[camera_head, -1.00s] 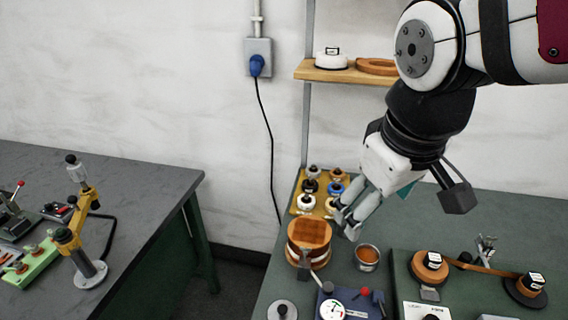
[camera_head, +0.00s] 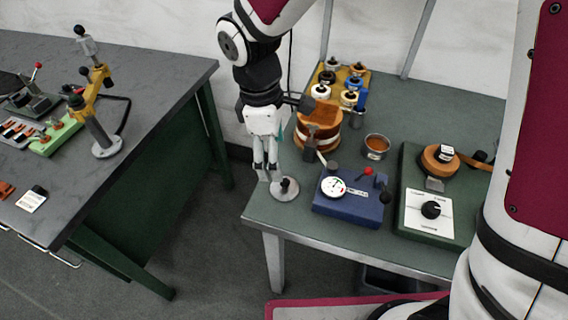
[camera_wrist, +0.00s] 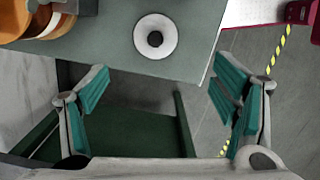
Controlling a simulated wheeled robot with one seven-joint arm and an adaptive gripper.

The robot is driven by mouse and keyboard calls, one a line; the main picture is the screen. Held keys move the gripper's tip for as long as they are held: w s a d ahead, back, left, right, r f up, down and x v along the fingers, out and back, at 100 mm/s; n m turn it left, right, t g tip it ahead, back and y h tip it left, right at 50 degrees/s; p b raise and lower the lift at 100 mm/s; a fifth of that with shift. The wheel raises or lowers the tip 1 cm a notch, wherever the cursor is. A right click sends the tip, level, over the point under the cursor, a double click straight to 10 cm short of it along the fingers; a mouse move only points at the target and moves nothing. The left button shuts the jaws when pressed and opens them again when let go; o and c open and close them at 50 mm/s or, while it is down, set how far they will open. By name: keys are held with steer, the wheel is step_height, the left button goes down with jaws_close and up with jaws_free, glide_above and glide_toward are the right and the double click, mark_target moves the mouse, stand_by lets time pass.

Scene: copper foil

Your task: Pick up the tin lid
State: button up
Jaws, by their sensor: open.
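The tin lid, a flat light-grey disc with a black knob (camera_head: 285,190), lies on the green bench top near its front left corner. It also shows in the wrist view (camera_wrist: 155,36), ahead of the fingers near the bench edge. My gripper (camera_head: 267,176) points down just left of and behind the lid in the head view, with its fingertips close to it. In the wrist view my gripper (camera_wrist: 160,82) is open, with teal pads wide apart and nothing between them. A small open tin with copper-coloured contents (camera_head: 377,146) stands farther right.
A copper-and-wood drum (camera_head: 319,125) stands behind the lid. A blue gauge box (camera_head: 350,198) sits to its right, and a green winding machine (camera_head: 430,205) beyond. A yellow spool rack (camera_head: 340,86) is at the back. Another bench (camera_head: 165,85) stands left across a floor gap.

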glide_above(284, 181)
steer(key=a, duration=0.1)
steer(key=f, duration=0.5)
steer(key=shift+s+f, duration=0.2)
steer(key=shift+f, duration=0.1)
steer(key=shift+w+d+f, duration=0.1)
steer(key=shift+d+f, duration=0.05)
steer(key=shift+f, duration=0.7)
steer(key=shift+w+d+f, duration=0.1)
steer(key=shift+d+f, duration=0.1)
steer(key=shift+f, duration=0.65)
steer(key=shift+d+f, duration=0.15)
steer(key=shift+f, duration=0.7)
steer(key=c, duration=1.1)
